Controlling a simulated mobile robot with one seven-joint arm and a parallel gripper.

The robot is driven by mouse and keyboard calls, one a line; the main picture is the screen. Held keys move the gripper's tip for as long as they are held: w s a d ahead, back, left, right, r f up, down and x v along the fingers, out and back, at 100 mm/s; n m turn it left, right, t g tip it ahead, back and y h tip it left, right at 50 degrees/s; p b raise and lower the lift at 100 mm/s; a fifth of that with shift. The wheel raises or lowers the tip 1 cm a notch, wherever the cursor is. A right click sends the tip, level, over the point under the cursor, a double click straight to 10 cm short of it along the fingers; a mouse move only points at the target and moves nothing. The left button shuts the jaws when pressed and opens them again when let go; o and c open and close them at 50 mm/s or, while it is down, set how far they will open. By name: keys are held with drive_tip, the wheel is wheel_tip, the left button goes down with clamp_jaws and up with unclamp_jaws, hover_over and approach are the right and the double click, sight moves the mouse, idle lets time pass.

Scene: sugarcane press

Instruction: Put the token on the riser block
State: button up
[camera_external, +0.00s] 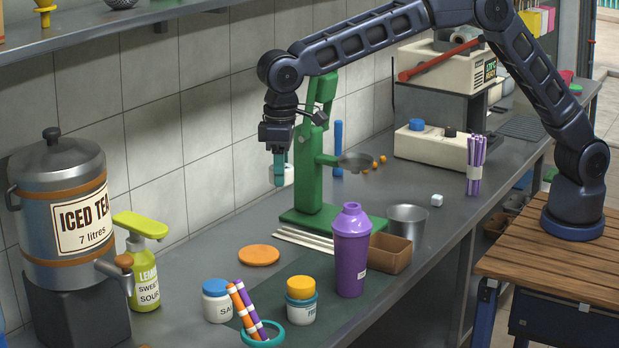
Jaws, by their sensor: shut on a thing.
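My gripper (279,180) points down in mid-air, left of the green press (322,160) and well above the counter. It is shut on a narrow teal thing (279,168). At this size I cannot tell the fingertips from the held thing, or whether it is the token. A flat orange disc (258,255) lies on the counter below and left of my gripper. A dark block (75,310) stands under the iced tea dispenser (60,215).
A purple shaker (351,250), metal cup (407,227), brown box (390,253) and jars (217,301) crowd the front. A green-yellow bottle (142,265) stands left. A small white cube (437,200) sits right. The tiled wall is close behind. Bare counter (205,258) shows around the disc.

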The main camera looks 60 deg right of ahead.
sight(300, 282)
drive_tip(key=s+a+n, duration=0.3)
drive_tip(key=s+a, duration=0.2)
drive_tip(key=s, duration=0.3)
drive_tip(key=f, duration=1.9)
drive_tip(key=shift+d+f, duration=0.1)
drive_tip(key=shift+d, duration=0.15)
drive_tip(key=shift+f, duration=0.1)
drive_tip(key=o, duration=1)
drive_tip(key=shift+c, duration=0.2)
wheel_tip(300, 282, up, 12)
